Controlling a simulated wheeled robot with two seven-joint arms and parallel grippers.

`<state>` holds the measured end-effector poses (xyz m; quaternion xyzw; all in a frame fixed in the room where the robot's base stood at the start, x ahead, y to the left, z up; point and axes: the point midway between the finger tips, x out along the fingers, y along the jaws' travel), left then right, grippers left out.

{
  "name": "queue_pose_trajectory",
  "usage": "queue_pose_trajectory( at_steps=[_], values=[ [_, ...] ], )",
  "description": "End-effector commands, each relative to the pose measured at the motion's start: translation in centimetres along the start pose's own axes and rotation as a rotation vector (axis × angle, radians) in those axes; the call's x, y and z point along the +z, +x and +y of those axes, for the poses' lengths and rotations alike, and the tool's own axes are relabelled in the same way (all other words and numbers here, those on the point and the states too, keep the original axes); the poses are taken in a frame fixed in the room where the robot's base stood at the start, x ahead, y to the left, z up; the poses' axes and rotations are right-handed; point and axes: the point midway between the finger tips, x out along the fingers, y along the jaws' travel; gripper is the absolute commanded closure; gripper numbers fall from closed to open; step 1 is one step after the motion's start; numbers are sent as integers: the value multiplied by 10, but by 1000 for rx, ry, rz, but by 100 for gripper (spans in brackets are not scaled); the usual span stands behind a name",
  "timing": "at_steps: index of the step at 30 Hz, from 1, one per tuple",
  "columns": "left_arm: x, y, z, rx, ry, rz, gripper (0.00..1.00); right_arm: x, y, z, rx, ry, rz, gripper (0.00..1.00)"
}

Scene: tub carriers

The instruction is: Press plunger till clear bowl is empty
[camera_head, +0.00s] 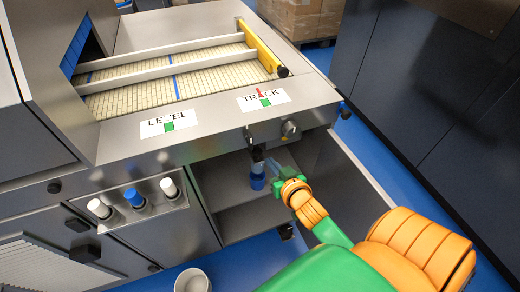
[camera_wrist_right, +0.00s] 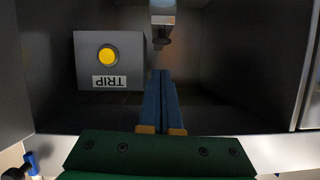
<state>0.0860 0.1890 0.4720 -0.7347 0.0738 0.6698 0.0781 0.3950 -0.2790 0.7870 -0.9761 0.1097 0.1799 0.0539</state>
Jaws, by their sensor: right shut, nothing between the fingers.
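My right gripper (camera_head: 272,166) reaches into the open cabinet bay under the machine's front. Its blue fingers (camera_wrist_right: 161,100) are closed together with nothing between them. A small fitting with a dark top and a blue lower part (camera_head: 257,182) is just left of the fingertips in the head view. In the wrist view a pale cylinder with a dark end (camera_wrist_right: 162,20) lies beyond the fingertips, apart from them in the picture. I cannot tell for certain which part is the clear bowl or the plunger, nor any liquid level. My left gripper is out of view.
A grey box with a yellow button (camera_wrist_right: 107,57), marked TRIP, is left of the fingers in the wrist view. White and blue knobs (camera_head: 134,198) are on the machine front. A white cup (camera_head: 192,281) stands below. A door (camera_head: 365,170) flanks the bay.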

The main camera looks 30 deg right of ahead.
Motion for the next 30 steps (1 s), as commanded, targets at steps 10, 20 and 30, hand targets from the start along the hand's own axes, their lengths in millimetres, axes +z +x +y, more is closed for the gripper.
queue_pose_trajectory(
  at_steps=[10, 20, 30],
  values=[
    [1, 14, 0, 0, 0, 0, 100, 2, 65, 0, -1, 0, 2, 100],
    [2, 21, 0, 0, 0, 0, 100, 0, 97, 0, 0, 0, 0, 100],
    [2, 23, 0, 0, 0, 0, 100, 3, 98, 0, 0, 0, 0, 100]
  ],
)
